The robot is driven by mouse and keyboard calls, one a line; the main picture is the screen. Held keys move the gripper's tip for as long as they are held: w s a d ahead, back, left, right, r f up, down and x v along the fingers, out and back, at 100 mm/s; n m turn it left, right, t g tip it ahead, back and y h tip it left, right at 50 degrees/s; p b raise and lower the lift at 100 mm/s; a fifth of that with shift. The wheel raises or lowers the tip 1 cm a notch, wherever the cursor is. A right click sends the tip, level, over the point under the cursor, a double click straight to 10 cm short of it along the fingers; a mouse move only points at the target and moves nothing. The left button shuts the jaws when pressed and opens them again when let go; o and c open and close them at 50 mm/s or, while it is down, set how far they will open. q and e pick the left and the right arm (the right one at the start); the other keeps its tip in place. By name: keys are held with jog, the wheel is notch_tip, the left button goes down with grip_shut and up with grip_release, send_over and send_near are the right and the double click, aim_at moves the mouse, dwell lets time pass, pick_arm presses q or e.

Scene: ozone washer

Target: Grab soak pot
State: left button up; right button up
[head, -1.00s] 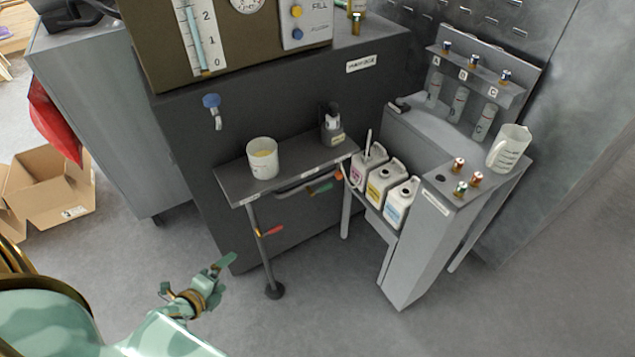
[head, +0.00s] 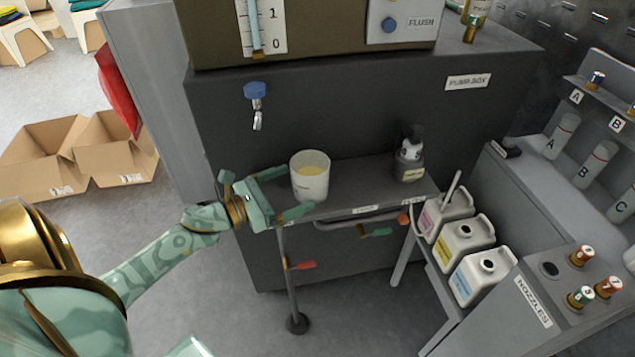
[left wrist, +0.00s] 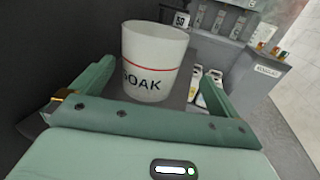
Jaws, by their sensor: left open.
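The soak pot (head: 310,178) is a white cylindrical pot with yellowish contents, standing upright near the left end of the grey shelf in front of the pump box. In the left wrist view the pot (left wrist: 154,62) shows a red line and the word SOAK. My left gripper (head: 284,192) is open, with one finger behind the pot and one in front of it on its left side. In the left wrist view its fingers lie to either side of the pot, which stands apart from the palm. I cannot tell whether either finger touches it. My right gripper is not in view.
A small dark bottle (head: 409,160) stands on the shelf right of the pot. A blue-handled tap (head: 256,100) hangs above. Several white jugs (head: 464,244) and the nozzle stand (head: 530,300) are at right. Open cardboard boxes (head: 115,160) lie on the floor at left.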

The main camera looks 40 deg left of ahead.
aim_at(310, 177)
pick_arm(q)
jog(key=shift+w+f, duration=0.15)
jog(key=shift+w, duration=0.3)
jog(key=shift+a, duration=0.15)
jog(key=x, duration=0.3)
jog(key=b+x, duration=0.1)
jog(key=x, duration=0.1)
jog(key=shift+w+a+f, duration=0.1)
jog(key=shift+w+a, duration=0.1)
jog(key=shift+w, duration=0.05)
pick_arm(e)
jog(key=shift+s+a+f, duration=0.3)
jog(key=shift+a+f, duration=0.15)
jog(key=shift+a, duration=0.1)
pick_arm(q)
jog(key=c, duration=1.1)
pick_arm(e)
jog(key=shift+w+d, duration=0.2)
